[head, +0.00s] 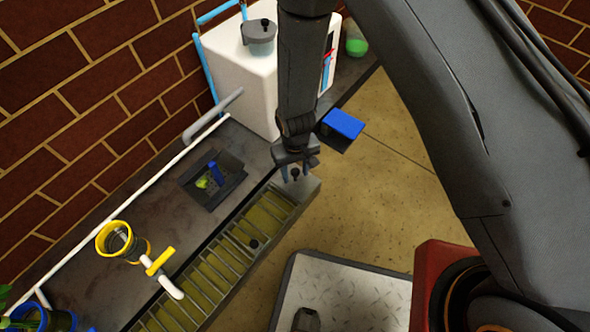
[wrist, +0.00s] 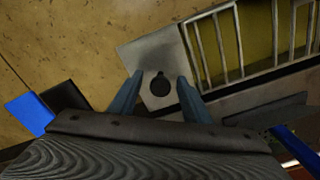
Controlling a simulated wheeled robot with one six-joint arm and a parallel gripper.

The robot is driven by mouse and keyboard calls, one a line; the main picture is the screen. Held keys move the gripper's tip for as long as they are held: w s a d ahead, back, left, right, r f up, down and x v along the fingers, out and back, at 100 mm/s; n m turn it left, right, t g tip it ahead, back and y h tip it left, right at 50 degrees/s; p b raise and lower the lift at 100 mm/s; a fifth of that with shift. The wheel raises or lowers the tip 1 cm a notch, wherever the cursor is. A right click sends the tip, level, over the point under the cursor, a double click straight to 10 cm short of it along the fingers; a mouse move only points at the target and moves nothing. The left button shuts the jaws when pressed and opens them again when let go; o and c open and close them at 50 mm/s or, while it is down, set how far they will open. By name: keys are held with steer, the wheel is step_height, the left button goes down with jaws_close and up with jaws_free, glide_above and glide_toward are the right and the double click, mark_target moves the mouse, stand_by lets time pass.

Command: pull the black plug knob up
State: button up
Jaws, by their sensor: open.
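A black knob (wrist: 160,86) stands on a grey end plate (wrist: 150,50) of the slatted trough. In the wrist view it sits between the two fingers of my gripper (wrist: 159,76), which are apart with gaps on both sides. In the head view my gripper (head: 297,168) points down over the trough's far end, with the knob (head: 295,173) just under it. I cannot tell how far the fingertips are above the plate. A second small dark round piece (head: 253,243) shows on the trough's slats.
The slatted trough (head: 200,287) runs along the dark counter (head: 125,205). A black tray (head: 230,180), a yellow-rimmed jar (head: 115,238) and a yellow-handled tap (head: 160,262) are on the counter. A white box (head: 240,75) stands behind. A blue block (head: 343,124) is right of my gripper.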

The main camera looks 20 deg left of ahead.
mark_target(295, 171)
steer(key=c, duration=0.9)
steer(key=shift+o, duration=0.2)
steer(key=shift+r, duration=0.25)
steer(key=shift+r+p, duration=0.35)
steer(key=shift+p, duration=0.15)
steer(key=shift+r+p, duration=0.9)
steer(key=shift+r, duration=0.1)
steer(key=o, duration=0.9)
steer(key=shift+w+d, duration=0.1)
steer(key=shift+d, duration=0.05)
steer(key=shift+c, duration=0.2)
